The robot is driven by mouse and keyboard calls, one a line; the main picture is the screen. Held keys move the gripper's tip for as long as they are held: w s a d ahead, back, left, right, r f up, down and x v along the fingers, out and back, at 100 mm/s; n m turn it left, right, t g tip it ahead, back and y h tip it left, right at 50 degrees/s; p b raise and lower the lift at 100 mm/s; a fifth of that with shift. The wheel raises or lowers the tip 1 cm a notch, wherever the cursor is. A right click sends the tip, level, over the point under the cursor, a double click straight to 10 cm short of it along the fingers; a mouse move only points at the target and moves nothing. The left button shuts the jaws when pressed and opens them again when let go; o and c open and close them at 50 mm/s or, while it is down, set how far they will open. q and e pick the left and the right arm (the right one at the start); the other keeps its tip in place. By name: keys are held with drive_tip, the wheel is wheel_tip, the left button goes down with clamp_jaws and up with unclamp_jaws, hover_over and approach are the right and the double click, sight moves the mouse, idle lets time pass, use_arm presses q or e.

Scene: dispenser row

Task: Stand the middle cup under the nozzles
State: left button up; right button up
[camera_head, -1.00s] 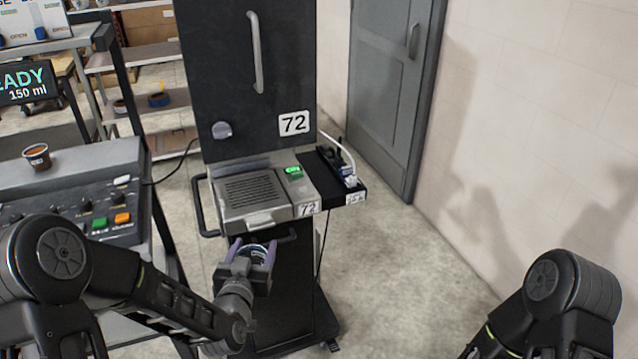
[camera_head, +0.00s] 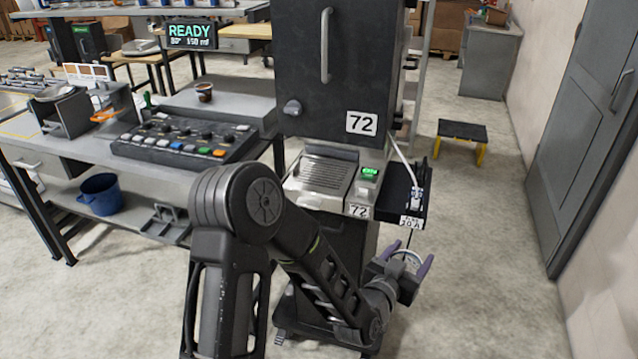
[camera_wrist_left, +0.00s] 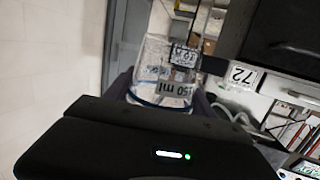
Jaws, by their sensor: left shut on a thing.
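My left gripper (camera_head: 410,256), with purple fingers, is shut on a clear cup (camera_wrist_left: 160,75). The cup fills the middle of the left wrist view and shows a "150 ml" label and a blue line. In the head view, only its pale rim shows between the fingers, to the right of the black cabinet marked 72 (camera_head: 345,95) and below its side shelf. A slotted metal tray (camera_head: 326,173) juts from the cabinet's front. I cannot make out any nozzles. My right gripper is out of view.
The black side shelf (camera_head: 405,195) with a cable and small items is close above the gripper. A control panel (camera_head: 180,140) with coloured buttons is on the left bench. A black and yellow step stool (camera_head: 461,140) stands behind. Open floor lies at the right.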

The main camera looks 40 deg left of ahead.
use_arm(q)
drive_tip(key=shift+a, duration=0.1)
drive_tip(key=a+r+n+g+y+b, duration=0.1)
drive_tip(key=a+r+n+y, duration=0.2)
drive_tip(key=a, duration=1.2)
drive_tip(key=a+r+n+g+y+b, duration=0.1)
drive_tip(key=a+r+n+y, duration=0.3)
drive_tip(key=a, duration=1)
wheel_tip(320, 180, up, 2)
drive_tip(key=g+y, duration=0.1)
drive_tip(key=y, duration=0.1)
drive_tip(key=shift+s+a+r+y, duration=0.25)
drive_tip(key=shift+a+y, duration=0.15)
drive_tip(key=shift+w, duration=0.1)
